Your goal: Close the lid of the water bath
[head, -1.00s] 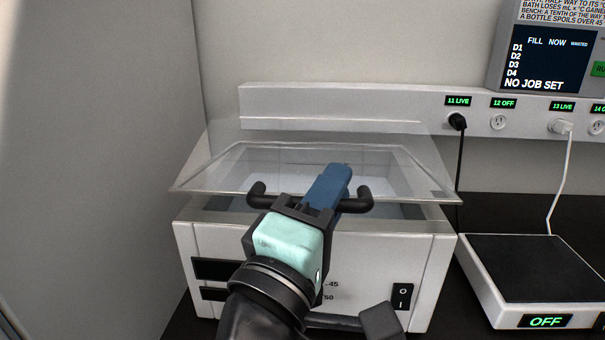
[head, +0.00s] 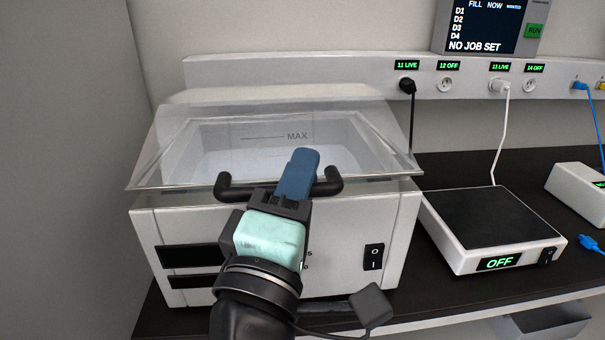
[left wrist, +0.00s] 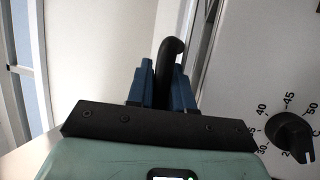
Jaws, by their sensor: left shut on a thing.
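The water bath (head: 340,230) is a white box with a rocker switch on its front, and a MAX line shows inside its basin. Its clear lid (head: 170,150) lies low and slightly tilted over the basin, with its front edge close to the front rim; I cannot tell whether it touches. A black bar handle (head: 222,188) is at the lid's front. My left gripper (head: 300,172) is shut on the handle; the left wrist view shows the black handle (left wrist: 167,65) between its two blue fingers. Part of the front panel is hidden behind my gripper. My right gripper is not in view.
A scale (head: 495,225) reading OFF stands to the right of the bath. A socket strip (head: 300,82) with plugged cables runs along the back wall. A grey wall (head: 75,150) is close on the left. A dial (left wrist: 290,135) shows in the left wrist view.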

